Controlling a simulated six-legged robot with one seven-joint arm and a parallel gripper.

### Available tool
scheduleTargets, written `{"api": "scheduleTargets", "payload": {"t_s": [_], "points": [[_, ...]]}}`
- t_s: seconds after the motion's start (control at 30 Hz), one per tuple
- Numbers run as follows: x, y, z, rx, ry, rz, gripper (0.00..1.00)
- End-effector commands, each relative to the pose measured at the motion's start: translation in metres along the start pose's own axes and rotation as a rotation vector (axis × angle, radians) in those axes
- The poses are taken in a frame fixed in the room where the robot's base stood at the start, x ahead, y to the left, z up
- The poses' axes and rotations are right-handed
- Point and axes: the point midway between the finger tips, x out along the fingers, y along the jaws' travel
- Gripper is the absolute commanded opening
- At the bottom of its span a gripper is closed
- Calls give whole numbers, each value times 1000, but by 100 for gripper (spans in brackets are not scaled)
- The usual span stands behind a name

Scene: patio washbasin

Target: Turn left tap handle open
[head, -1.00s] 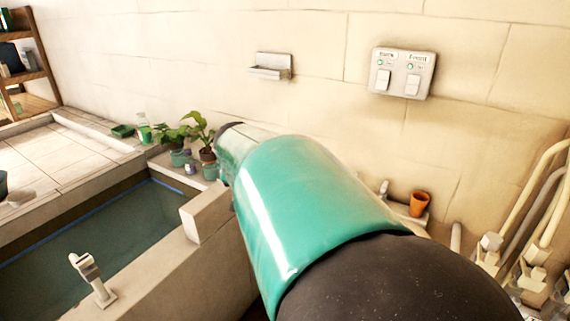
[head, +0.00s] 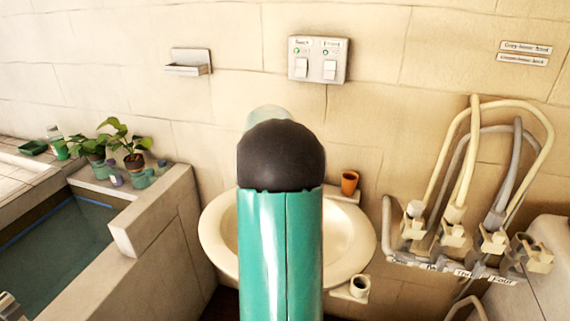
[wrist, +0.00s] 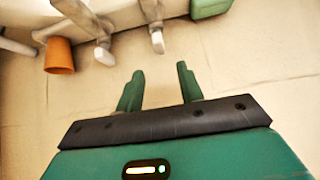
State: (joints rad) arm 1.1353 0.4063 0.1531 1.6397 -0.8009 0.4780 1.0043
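The wrist view looks turned over against the head view, since the orange cup lies on opposite sides; the middle handle then seems to be the left tap handle. My gripper (wrist: 158,85) is open and empty, its two green fingers apart and not visibly touching either handle. In the head view my arm covers the taps and the gripper; the white washbasin (head: 352,237) shows around it.
The orange cup (head: 349,182) stands at the basin's back right and shows in the wrist view (wrist: 59,56). A green block (wrist: 210,8) is at the wrist view's top. Hoses (head: 465,160) are right; a tiled tub wall (head: 155,225) and potted plants (head: 132,158) are left.

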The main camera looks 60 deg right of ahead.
Motion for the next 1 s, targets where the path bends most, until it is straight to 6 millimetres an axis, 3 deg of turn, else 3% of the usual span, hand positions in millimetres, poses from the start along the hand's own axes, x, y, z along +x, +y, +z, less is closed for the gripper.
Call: {"api": "scheduleTargets", "payload": {"t_s": [0.2,0.5,0.9,1.0], "points": [[46,2,0,2,-3,0,37],[90,1,-1,0,-1,0,37],[98,1,-1,0,0,0,37],[98,1,-1,0,0,0,18]]}}
